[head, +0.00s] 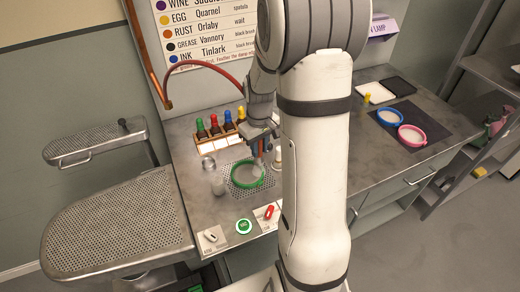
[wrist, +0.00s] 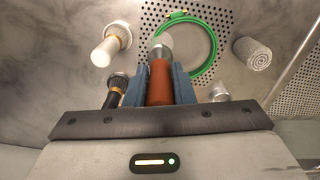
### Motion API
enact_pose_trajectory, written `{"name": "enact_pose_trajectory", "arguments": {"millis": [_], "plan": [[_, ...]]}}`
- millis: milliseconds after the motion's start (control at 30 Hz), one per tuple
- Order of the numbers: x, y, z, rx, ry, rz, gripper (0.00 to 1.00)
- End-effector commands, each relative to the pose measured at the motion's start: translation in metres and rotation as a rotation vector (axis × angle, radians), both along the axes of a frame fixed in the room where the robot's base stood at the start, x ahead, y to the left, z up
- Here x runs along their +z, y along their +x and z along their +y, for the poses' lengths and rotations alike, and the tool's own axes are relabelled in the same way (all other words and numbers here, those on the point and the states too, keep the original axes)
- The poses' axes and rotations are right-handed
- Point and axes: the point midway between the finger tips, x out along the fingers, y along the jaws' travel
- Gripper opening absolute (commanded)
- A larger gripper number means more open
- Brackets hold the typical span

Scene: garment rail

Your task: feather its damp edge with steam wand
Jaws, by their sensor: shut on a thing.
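My gripper (head: 262,137) is over the perforated part of the bench. In the wrist view its blue fingers (wrist: 160,85) are shut on a copper-brown cylinder with a pale tip, which looks like the steam wand (wrist: 160,82). A green hoop (head: 232,174) with pale fabric (head: 247,176) lies on the perforated area, just below the gripper in the head view. In the wrist view the hoop (wrist: 214,45) is beyond the wand tip, which overlaps its left side. I cannot tell whether the tip touches the fabric, and no damp edge is clear.
Dropper bottles in a rack (head: 218,133) stand behind the hoop. A white-ended tool (wrist: 108,46) and a rolled cloth (wrist: 253,53) flank it. A red hose (head: 205,64) arches behind. Blue (head: 389,117) and pink (head: 411,136) hoops lie right. My arm hides part of the bench.

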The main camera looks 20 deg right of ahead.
Motion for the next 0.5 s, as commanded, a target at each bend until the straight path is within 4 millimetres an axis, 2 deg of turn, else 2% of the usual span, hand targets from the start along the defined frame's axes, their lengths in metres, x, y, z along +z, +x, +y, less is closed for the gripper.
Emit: {"name": "enact_pose_trajectory", "arguments": {"millis": [367, 500], "plan": [[0.0004, 0.0033, -0.0011, 0.0, 0.0, 0.0, 0.0], [0.0069, 0.0035, -0.0011, 0.0, -0.001, -0.001, 0.0]]}}
